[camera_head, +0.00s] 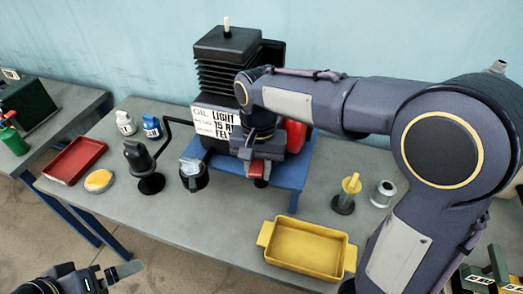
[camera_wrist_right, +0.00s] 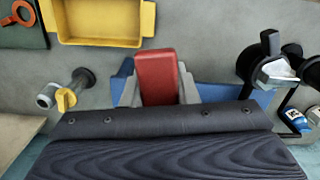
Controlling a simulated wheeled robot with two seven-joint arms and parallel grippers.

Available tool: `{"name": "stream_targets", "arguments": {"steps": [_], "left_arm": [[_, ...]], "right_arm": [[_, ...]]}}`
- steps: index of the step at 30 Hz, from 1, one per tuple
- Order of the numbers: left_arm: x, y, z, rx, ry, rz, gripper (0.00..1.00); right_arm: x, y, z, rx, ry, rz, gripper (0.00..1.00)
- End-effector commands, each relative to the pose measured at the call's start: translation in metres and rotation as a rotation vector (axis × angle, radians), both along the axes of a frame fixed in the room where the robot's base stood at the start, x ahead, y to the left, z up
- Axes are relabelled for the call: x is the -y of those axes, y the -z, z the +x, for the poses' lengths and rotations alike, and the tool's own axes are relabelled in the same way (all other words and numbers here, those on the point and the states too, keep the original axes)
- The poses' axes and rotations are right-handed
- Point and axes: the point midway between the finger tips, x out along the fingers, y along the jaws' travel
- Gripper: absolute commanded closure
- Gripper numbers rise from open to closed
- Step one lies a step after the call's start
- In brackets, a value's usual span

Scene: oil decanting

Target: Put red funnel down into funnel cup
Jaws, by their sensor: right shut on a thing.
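My right gripper (camera_head: 258,172) is shut on a red piece (camera_wrist_right: 155,75), low in front of the engine at the blue stand. In the right wrist view the piece is a flat red block between my grey fingers; I cannot tell how much of the red funnel it is, and no cone shows. I cannot make out an empty funnel cup for the red one. My left gripper (camera_head: 112,275) is at the lower left, partly cut off, away from the objects.
The black engine (camera_head: 228,50) on its blue stand (camera_head: 290,172) is close behind my right gripper. A yellow tray (camera_head: 305,248) lies at the front, a metal can (camera_head: 382,193) at the right. A dark jug (camera_head: 194,176), a black holder (camera_head: 150,183) and a red tray (camera_head: 75,160) are left.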

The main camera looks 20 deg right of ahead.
Motion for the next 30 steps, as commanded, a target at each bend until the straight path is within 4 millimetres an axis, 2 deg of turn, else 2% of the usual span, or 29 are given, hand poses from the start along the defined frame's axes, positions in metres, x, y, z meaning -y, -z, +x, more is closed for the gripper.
{"name": "stream_targets", "arguments": {"steps": [14, 30], "left_arm": [[0.0, -0.003, 0.0, 0.0, 0.0, 0.0, 0.02], [0.0, -0.014, 0.0, 0.0, 0.0, 0.0, 0.02]], "right_arm": [[0.0, -0.001, 0.0, -0.011, -0.001, -0.004, 1.0], [0.0, -0.011, 0.0, -0.012, 0.0, -0.004, 1.0]]}}
